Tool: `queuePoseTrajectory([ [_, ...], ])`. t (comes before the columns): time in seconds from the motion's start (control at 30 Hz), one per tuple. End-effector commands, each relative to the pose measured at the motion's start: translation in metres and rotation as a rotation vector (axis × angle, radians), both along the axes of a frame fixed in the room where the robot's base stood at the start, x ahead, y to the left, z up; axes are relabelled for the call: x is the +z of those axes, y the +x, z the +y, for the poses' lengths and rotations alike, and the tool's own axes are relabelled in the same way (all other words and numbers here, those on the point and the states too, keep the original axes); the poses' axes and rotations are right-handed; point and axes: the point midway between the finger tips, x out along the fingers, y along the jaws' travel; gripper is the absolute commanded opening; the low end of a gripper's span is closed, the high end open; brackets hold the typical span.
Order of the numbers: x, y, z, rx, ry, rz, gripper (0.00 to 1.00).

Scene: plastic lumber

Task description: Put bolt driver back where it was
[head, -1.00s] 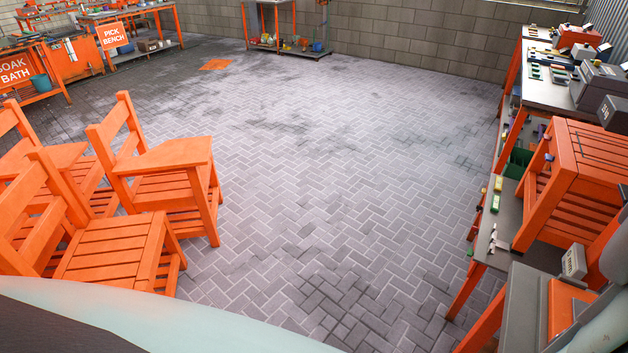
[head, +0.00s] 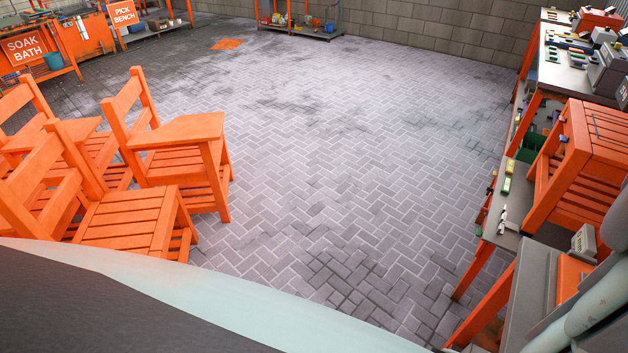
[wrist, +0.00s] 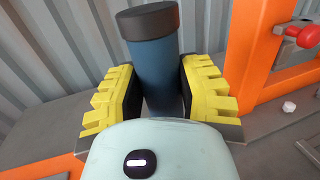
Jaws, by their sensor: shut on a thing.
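My gripper (wrist: 160,97) shows in the wrist view, its two yellow toothed fingers shut on the bolt driver (wrist: 155,65). The driver is a dark blue cylinder with a black cap at its top end. It stands roughly upright in the picture between the fingers. Its lower end is hidden behind my gripper's pale body, so I cannot tell whether it touches the grey surface (wrist: 42,142) below. The gripper and the driver do not show in the head view.
Orange chairs (head: 130,222) stand at the left. An orange slatted piece (head: 578,160) sits on the bench at the right. Orange framing (wrist: 262,50) with a red knob (wrist: 308,37) is close right of my gripper. The paved floor (head: 350,170) between is open.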

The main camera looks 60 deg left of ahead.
Motion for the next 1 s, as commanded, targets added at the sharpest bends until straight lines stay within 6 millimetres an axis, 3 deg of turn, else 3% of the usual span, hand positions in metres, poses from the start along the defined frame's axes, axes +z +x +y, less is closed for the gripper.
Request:
queuePoseTrajectory([
  [0.13, -0.011, 0.0, -0.001, -0.001, -0.004, 0.0, 0.0],
  [0.57, -0.015, 0.001, 0.0, 0.002, -0.005, -0.003, 0.0],
  [0.6, -0.015, 0.001, 0.0, 0.001, -0.001, -0.003, 0.43],
  [0.8, -0.016, 0.001, 0.0, 0.002, -0.001, -0.002, 0.62],
  [1.0, -0.016, 0.001, 0.001, 0.003, -0.001, -0.001, 0.62],
])
